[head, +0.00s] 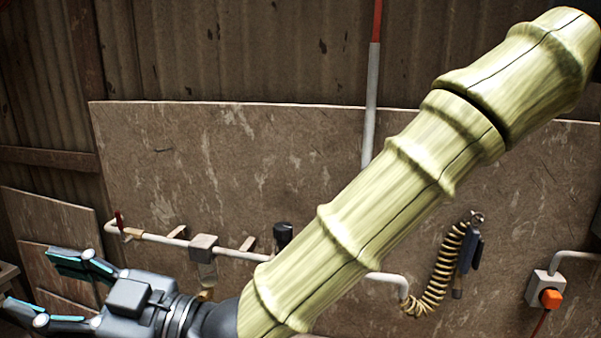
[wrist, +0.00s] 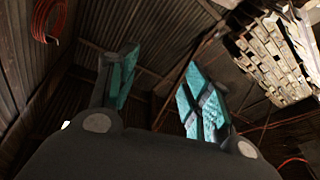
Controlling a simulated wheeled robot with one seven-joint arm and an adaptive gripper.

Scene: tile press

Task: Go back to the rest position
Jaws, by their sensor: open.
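My gripper (head: 38,281) is at the lower left of the head view, at the end of my pale green, bamboo-like arm, which crosses the picture from the upper right. Its two fingers with teal pads are spread apart, with nothing between them. In the wrist view my gripper (wrist: 155,98) also shows open and empty, pointing toward the corrugated walls and roof beams. No tile or press shows in either view.
A brown board (head: 250,150) covers the wall behind my arm. A white pipe (head: 235,252), a coiled yellow hose (head: 440,275) and a box with an orange knob (head: 546,291) are fixed there. A red coil (wrist: 48,18) and stacked pale slats (wrist: 275,55) show in the wrist view.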

